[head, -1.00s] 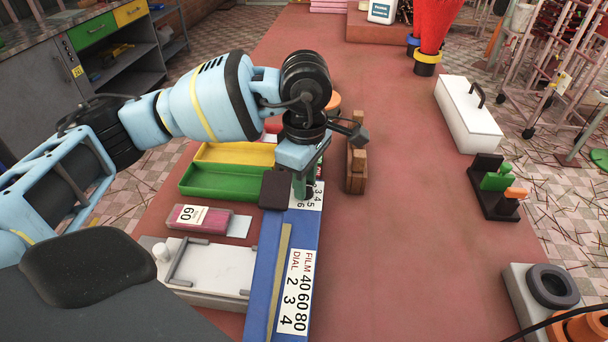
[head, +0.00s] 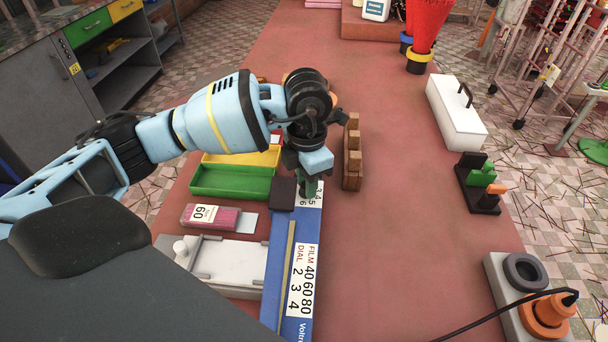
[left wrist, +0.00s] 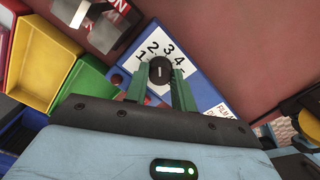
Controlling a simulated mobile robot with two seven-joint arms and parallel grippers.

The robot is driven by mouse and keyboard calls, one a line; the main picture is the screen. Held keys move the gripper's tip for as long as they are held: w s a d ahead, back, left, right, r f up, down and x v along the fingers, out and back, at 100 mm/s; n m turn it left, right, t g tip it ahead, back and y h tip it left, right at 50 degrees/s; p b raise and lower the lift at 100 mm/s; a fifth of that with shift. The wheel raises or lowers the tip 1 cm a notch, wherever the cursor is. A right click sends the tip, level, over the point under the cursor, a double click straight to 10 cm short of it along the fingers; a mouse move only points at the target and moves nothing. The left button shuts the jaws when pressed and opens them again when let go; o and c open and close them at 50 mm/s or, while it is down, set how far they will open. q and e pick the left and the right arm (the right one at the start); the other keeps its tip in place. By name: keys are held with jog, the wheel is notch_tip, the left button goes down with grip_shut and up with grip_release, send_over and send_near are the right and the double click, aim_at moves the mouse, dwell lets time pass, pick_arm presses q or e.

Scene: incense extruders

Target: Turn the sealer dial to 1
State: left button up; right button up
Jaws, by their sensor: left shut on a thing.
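The sealer (head: 273,278) is a long blue bar with a film/dial label (head: 301,280) on its near part. Its black dial (left wrist: 160,70) sits on a white number plate (left wrist: 172,50), with 1 to 4 readable around it in the left wrist view. A short pale mark shows on the dial face; which number it points at is hard to tell. My left gripper (left wrist: 161,88) is shut on the dial, one green finger on each side. In the head view, my left gripper (head: 307,188) hides most of the dial from above. My right gripper is not in view.
Green (head: 228,183) and yellow (head: 240,157) trays lie left of the sealer. A wooden block rack (head: 352,165) stands close to its right. A pink pack marked 60 (head: 212,217) and a white plate (head: 225,260) lie left of the bar. The table's middle right is clear.

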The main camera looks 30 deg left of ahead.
pick_arm(q)
jog(key=n+p, duration=0.1)
jog(key=n, duration=0.1)
jog(key=shift+r+n+p, duration=0.3)
jog(key=shift+n+p, duration=0.05)
jog(key=shift+n, duration=0.05)
jog(key=n+p, duration=0.2)
jog(key=n, duration=0.1)
jog(key=shift+n, duration=0.3)
jog(key=n+p, duration=0.2)
jog(key=shift+n, duration=0.3)
jog(key=shift+f+n+p, duration=0.15)
jog(key=shift+n+p, duration=0.3)
jog(key=shift+n, duration=0.25)
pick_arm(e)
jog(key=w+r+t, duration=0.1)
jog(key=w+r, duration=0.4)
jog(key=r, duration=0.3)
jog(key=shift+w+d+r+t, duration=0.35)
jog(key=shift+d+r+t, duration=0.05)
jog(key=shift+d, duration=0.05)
pick_arm(q)
jog(key=o, duration=0.7)
jog(key=shift+o, duration=1.3)
jog(key=shift+f, duration=0.1)
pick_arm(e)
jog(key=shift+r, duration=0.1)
